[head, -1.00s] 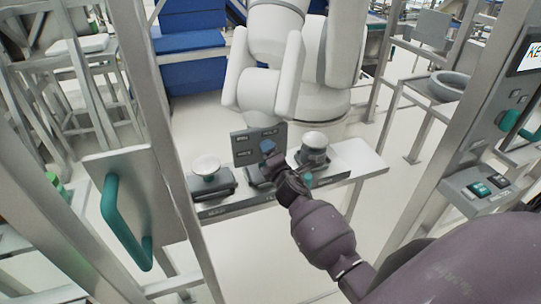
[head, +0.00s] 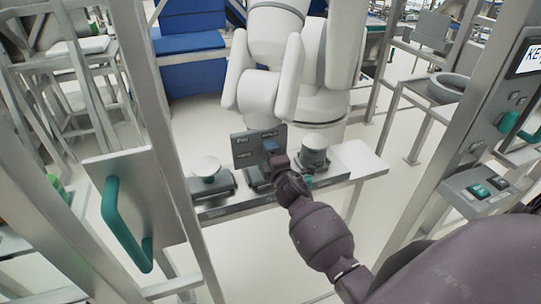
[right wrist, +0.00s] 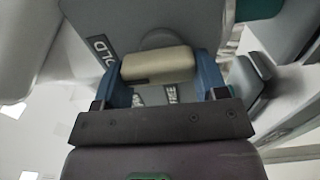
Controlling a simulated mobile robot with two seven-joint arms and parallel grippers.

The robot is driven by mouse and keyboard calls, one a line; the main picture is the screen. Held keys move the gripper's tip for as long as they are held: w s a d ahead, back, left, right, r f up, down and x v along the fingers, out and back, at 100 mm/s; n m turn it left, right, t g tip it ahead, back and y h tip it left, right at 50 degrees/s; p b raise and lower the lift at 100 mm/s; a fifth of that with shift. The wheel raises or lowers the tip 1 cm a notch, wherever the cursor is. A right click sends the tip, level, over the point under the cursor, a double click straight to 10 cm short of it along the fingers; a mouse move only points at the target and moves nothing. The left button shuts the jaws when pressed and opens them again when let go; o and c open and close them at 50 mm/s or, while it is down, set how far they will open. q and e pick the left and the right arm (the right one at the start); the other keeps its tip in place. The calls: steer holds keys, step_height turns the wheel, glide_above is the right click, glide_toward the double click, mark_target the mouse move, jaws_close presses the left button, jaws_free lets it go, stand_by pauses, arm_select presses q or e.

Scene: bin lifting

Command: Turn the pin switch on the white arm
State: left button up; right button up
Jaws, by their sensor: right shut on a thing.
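The white arm (head: 262,95) stands behind a low metal bench in the head view. A dark grey panel (head: 243,152) with white labels stands upright on the bench in front of it. My right gripper (head: 271,146) is at the right part of this panel and hides what lies behind it. In the right wrist view, the pale beige bar-shaped switch (right wrist: 158,65) lies between the two blue fingers of my right gripper (right wrist: 163,78), which is shut on it. Labels, one ending in "OLD", show on the panel around it. My left gripper is not in view.
A pale round-topped device (head: 206,167) stands left of the panel and another (head: 315,142) right of it, close to my right gripper. A plate with a green handle (head: 125,222) is at the left. A control box (head: 480,188) is at the right.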

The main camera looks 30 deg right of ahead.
steer(key=o, duration=0.9)
steer(key=shift+o, duration=0.2)
steer(key=v, duration=1.1)
steer(key=shift+w+d, duration=0.1)
